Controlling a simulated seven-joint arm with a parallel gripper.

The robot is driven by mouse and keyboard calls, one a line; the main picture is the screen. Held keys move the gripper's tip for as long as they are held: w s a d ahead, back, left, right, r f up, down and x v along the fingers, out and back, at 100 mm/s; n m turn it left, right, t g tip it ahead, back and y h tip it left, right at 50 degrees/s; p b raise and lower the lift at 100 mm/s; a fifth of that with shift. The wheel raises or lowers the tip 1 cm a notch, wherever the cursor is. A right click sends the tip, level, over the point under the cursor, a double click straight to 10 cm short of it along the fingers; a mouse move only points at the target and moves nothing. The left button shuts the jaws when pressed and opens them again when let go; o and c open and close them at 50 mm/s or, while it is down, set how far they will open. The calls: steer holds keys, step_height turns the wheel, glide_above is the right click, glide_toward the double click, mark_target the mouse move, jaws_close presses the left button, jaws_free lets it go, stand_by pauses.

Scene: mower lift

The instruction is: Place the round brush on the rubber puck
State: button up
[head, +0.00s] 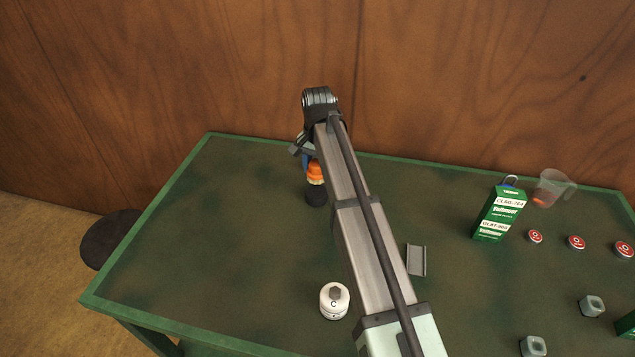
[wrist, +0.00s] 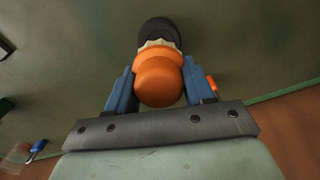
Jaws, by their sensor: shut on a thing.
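The round brush (wrist: 160,78) has an orange body and pale bristles. My gripper (wrist: 159,88) has blue fingers on either side of the orange body and is shut on it. The black rubber puck (wrist: 160,30) lies at the bristle end in the wrist view. In the head view the brush (head: 315,172) is upright, bristles down, directly over the dark puck (head: 316,196). The bristles look touching or very close to the puck's top; I cannot tell which. My arm hides part of the gripper in the head view.
A green box (head: 499,214), a clear cup (head: 553,187) and several red-topped discs (head: 577,242) stand to the right. The table's left part is clear.

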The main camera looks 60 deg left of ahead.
mark_target(318, 191)
steer(key=shift+f, duration=2.6)
steer(key=shift+f, duration=0.15)
steer(key=o, duration=1)
steer(key=shift+o, duration=0.2)
step_height(318, 191, up, 12)
steer(key=shift+r, duration=0.2)
